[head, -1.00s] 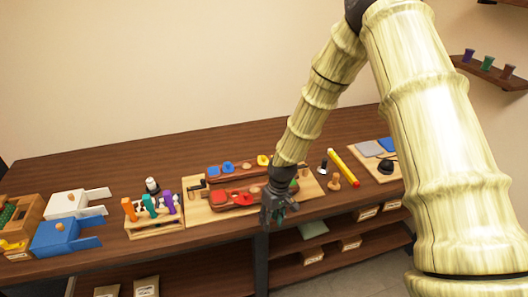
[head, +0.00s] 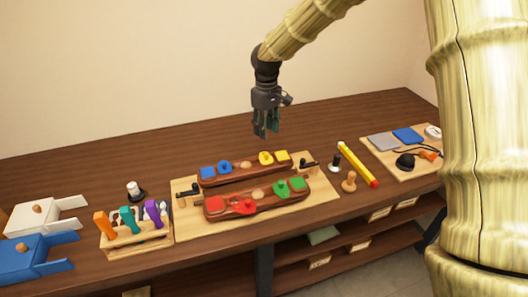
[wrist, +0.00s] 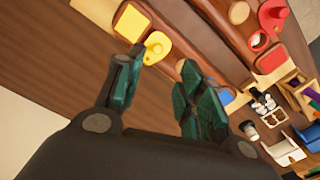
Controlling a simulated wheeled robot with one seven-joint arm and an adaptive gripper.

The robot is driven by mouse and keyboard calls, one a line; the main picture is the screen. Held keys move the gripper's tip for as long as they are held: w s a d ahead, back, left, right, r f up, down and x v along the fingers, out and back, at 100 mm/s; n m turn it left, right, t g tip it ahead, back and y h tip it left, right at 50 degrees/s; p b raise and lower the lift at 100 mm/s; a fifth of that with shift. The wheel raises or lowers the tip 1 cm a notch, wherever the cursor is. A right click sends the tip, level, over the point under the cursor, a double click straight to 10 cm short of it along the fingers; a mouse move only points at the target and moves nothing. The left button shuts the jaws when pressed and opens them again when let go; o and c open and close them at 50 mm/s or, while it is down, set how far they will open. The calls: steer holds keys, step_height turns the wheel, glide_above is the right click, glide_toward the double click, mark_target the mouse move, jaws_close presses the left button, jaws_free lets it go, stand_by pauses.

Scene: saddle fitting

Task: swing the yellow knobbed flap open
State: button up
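The yellow knobbed flap (head: 266,158) is on the rear dark red-brown bar (head: 246,174), left of a yellow square block (head: 282,156). In the wrist view the flap (wrist: 158,46) shows just beyond my fingertips, beside the yellow block (wrist: 131,22). My gripper (head: 266,133) hangs above and behind the bar, fingers down, apart from the flap. In the wrist view my gripper (wrist: 161,60) has its two green-padded fingers apart with nothing between them. I cannot tell how far the flap is swung.
The front bar (head: 258,205) carries red and green pieces; a blue flap (head: 224,166) sits on the rear bar's left. Black latches stand at the board's ends. A tool rack (head: 137,238) is left; a yellow rod (head: 358,164) and wooden peg (head: 349,182) are right.

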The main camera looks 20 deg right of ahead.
mark_target(266, 155)
steer(key=shift+w+d+f+p, duration=0.1)
steer(key=shift+f+p, duration=0.7)
steer(key=shift+f, duration=1.8)
steer(key=shift+d+f+p, duration=0.1)
steer(key=shift+f+p, duration=0.65)
steer(key=shift+f, duration=1.85)
jaws_close()
